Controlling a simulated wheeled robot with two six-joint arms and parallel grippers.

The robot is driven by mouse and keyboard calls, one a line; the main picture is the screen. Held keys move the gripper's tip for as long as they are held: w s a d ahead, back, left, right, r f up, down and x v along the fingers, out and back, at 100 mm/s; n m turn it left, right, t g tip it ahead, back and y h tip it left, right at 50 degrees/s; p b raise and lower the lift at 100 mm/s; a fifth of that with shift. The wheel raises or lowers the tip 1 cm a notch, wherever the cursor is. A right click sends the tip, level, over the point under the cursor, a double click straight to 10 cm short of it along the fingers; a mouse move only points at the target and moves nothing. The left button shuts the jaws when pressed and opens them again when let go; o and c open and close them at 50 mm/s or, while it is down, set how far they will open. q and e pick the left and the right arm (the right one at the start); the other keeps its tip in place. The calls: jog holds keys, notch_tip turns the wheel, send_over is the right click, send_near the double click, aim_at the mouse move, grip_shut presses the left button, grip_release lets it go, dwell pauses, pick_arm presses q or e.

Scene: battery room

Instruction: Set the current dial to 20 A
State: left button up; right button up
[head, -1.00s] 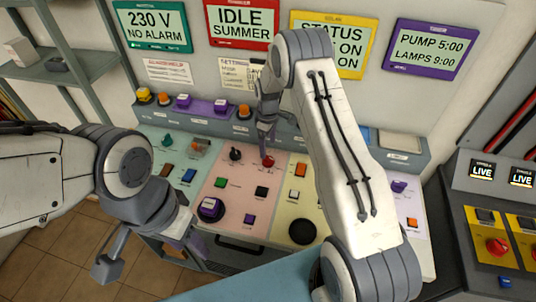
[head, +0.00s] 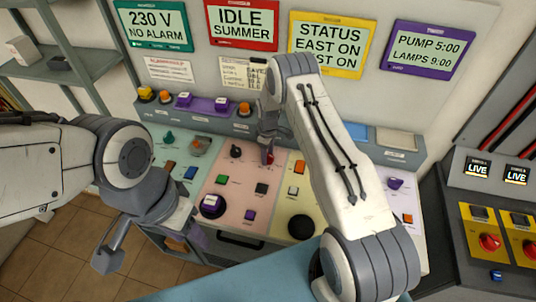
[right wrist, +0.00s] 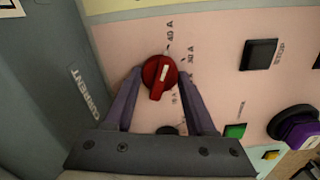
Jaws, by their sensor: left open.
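The red current dial (right wrist: 160,77) sits on the pink panel, and in the head view (head: 270,157) it is partly hidden by my right gripper. Its white mark points up, roughly toward the "40 A" label. "30 A" is readable to its right; a lower label is partly legible, and no "20 A" label can be made out. In the head view my right gripper (head: 268,156) is over the dial. My left gripper (head: 152,252) is open and empty, in front of the console.
A black knob (head: 236,151) lies left of the dial. A black button (right wrist: 258,54), a green button (right wrist: 235,131) and a large purple knob (right wrist: 299,128) are nearby. A grey shelf (head: 70,65) stands at left, and a yellow switch panel (head: 485,232) at right.

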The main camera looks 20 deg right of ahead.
jog(key=shift+f+m+b, duration=0.2)
jog(key=shift+m+b, duration=0.6)
jog(key=shift+b, duration=0.25)
jog(key=m+b, duration=0.2)
jog(key=shift+b, duration=0.3)
jog(key=m+b, duration=0.2)
jog(key=m, duration=0.2)
jog(key=shift+b, duration=0.35)
jog(key=m+b, duration=0.3)
jog(key=m, duration=0.2)
jog(key=shift+r, duration=0.1)
jog(key=m+b, duration=0.1)
jog(key=m, duration=0.4)
jog(key=shift+d+r, duration=0.1)
jog(key=o, duration=1.4)
jog(key=shift+c, duration=0.2)
